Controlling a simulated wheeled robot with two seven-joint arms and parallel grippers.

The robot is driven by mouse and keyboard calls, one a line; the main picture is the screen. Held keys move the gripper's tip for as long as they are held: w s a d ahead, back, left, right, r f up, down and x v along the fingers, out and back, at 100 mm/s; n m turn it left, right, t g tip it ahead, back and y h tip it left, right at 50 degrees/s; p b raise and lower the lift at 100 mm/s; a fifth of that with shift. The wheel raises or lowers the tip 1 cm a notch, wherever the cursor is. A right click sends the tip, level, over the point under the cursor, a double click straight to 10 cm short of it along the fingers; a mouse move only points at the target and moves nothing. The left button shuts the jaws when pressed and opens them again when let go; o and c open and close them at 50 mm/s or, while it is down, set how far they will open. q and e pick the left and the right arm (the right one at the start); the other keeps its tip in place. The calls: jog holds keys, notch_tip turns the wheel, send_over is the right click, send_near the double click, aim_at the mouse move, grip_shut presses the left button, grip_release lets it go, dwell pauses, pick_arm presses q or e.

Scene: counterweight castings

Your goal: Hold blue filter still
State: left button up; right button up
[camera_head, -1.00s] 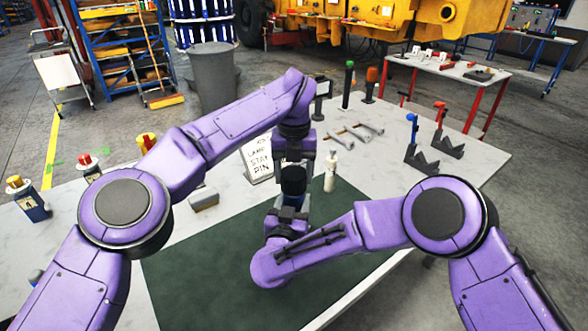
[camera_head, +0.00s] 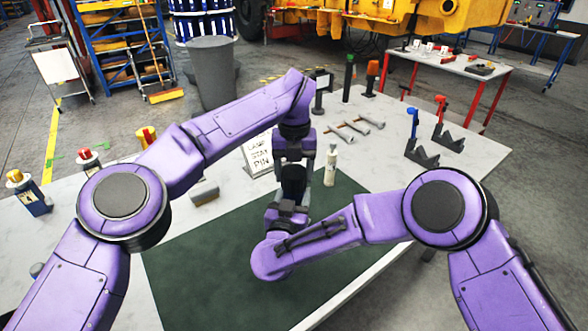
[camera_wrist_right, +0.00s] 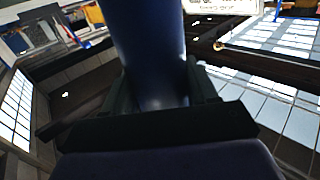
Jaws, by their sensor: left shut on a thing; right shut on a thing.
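The blue filter (camera_head: 293,182) is a dark cylinder held upright between my two arms, above the green mat (camera_head: 200,270). My left gripper (camera_head: 294,160) comes down on its top and is shut on it. My right gripper (camera_head: 291,203) is below and is shut on its lower part. In the right wrist view the filter (camera_wrist_right: 150,50) is a smooth dark blue cylinder standing between the dark jaws of the right gripper (camera_wrist_right: 160,100). The jaws and arms hide much of the filter in the head view.
A white bottle (camera_head: 330,165) stands close to the right of the filter. A sign (camera_head: 258,156) reading "LAMP STAY PIN" stands behind left. A small block (camera_head: 204,193) lies to the left. Wrenches (camera_head: 350,129) and dark brackets (camera_head: 422,153) are on the right. The front mat is clear.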

pick_arm(q)
jog(key=shift+f, duration=0.2)
jog(key=m, duration=2.5)
jog(key=shift+s, duration=0.1)
jog(key=m, duration=0.7)
